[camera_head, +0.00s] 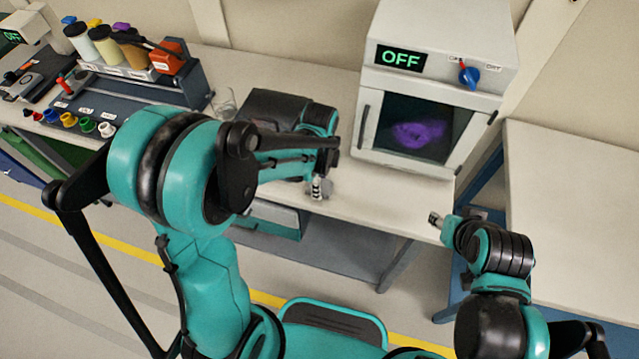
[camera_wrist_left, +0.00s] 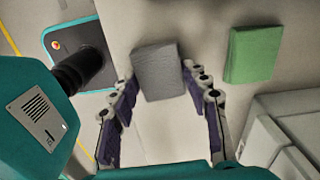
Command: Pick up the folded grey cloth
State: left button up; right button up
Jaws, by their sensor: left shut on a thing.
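The folded grey cloth (camera_wrist_left: 158,72) is a small thick square between the fingers of my left gripper (camera_wrist_left: 160,82) in the left wrist view. The fingers touch it on both sides, so the gripper is shut on it. In the head view my left gripper (camera_head: 318,189) is over the front part of the bench, beside the white oven-like box, and my arm hides most of the spot. I cannot tell whether the cloth is clear of the bench top. My right gripper (camera_head: 437,221) is off the bench's front right corner, too small to read its fingers.
A folded green cloth (camera_wrist_left: 253,54) lies on the bench to the right of the grey one. The white box (camera_head: 432,85) with an OFF display stands at the back. A rack with jars (camera_head: 125,55) is at left. A bare table (camera_head: 575,200) stands at right.

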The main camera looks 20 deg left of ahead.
pick_arm(q)
jog(key=shift+r, duration=0.55)
notch_tip(320, 180, up, 3)
jog(key=shift+r+p, duration=0.1)
jog(key=shift+p, duration=0.85)
jog(key=s+d+r+p, duration=0.3)
jog(key=d+r, duration=0.3)
jog(key=d, duration=0.5)
jog(key=shift+s+r, duration=0.15)
